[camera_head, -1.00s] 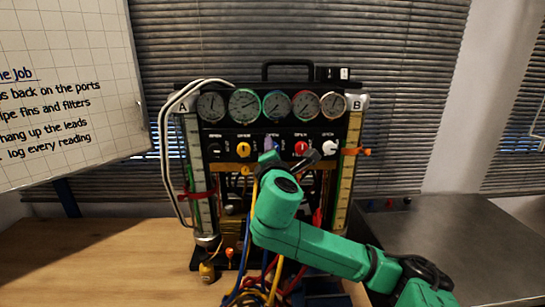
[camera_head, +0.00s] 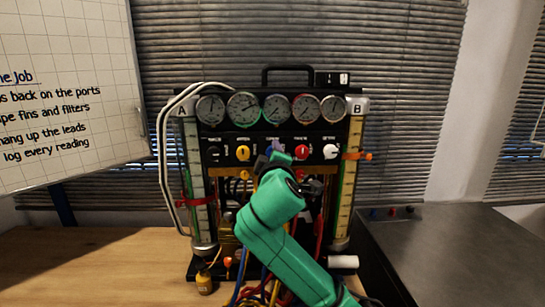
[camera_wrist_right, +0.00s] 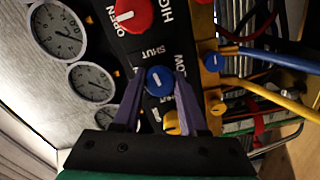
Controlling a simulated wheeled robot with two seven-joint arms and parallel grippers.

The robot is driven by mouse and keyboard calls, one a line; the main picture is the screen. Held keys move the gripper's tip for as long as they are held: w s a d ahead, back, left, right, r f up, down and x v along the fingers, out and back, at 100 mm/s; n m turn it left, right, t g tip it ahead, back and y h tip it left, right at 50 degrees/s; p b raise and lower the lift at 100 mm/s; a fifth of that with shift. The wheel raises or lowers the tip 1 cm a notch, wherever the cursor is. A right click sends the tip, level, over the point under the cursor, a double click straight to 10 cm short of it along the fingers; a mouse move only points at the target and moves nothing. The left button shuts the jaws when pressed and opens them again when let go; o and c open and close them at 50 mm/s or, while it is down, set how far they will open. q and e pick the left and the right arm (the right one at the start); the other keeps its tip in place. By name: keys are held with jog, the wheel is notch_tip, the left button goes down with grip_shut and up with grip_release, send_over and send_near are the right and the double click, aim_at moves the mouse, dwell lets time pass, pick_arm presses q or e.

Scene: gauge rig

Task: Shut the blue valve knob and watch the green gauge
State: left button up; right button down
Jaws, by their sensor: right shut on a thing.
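The blue valve knob (camera_wrist_right: 160,80) sits between the two purple fingers of my right gripper (camera_wrist_right: 157,103) in the right wrist view, and the fingers are shut on it. A white mark shows on its face, and a SHUT label is printed beside it. In the head view my right gripper (camera_head: 276,152) is at the panel's middle and covers most of the knob. The gauge that looks green-rimmed (camera_head: 243,108) is second from the left in the top row; its needle is too small to read. My left gripper is not in view.
A yellow knob (camera_head: 243,153) and a red knob (camera_head: 302,152) flank the blue one closely. Coloured hoses hang below the panel. A white cylinder (camera_head: 343,262) lies at the rig's lower right. The wooden bench (camera_head: 90,265) is clear at left.

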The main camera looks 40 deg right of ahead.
jog(key=shift+f+m, duration=0.25)
jog(key=shift+m, duration=0.25)
jog(key=c, duration=0.8)
grip_release()
jog(key=o, duration=0.4)
jog(key=shift+c, duration=0.2)
jog(key=shift+r, duration=0.15)
jog(key=shift+s, duration=0.1)
jog(key=b+v, duration=0.5)
jog(key=v, duration=0.9)
jog(key=shift+s+a+b, duration=0.2)
jog(key=shift+a+b, duration=0.05)
jog(key=shift+b, duration=0.05)
